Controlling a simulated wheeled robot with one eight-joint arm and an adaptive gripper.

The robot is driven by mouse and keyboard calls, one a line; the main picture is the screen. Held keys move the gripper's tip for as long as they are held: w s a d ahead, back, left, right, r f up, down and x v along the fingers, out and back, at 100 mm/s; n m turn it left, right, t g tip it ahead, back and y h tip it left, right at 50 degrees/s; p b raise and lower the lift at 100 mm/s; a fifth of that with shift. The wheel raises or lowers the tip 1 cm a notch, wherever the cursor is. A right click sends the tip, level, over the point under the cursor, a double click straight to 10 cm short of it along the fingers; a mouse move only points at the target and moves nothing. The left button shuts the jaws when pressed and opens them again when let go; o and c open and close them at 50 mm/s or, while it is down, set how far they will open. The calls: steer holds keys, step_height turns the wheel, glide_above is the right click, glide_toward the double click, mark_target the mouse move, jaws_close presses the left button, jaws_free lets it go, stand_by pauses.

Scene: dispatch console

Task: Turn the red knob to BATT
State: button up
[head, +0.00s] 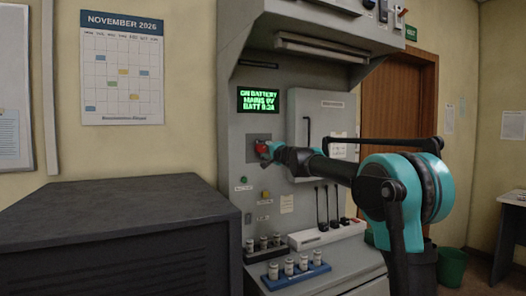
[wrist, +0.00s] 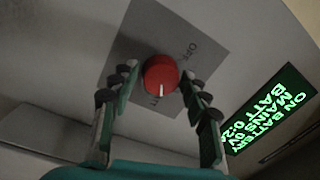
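The red knob (wrist: 160,70) sits on a grey square plate (wrist: 135,38) on the console's face. Its white pointer mark points down in the wrist view, toward a label that is partly hidden. An OFF label shows at the plate's upper right. My gripper (wrist: 159,78) is open, with one finger on each side of the knob and a gap showing on the left. In the head view the knob (head: 261,147) is at the tip of my gripper (head: 268,150). The green display (head: 258,100) reads ON BATTERY, MAINS 0V.
A grey cabinet door (head: 320,115) with a handle is right of the knob. Below are small buttons, black levers (head: 322,205) and a blue rack (head: 296,276) with several small cylinders. A dark cabinet (head: 120,235) stands at left. An overhanging hood (head: 310,30) is above.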

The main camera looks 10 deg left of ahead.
steer(key=shift+o, duration=0.6)
steer(key=v, duration=1.2)
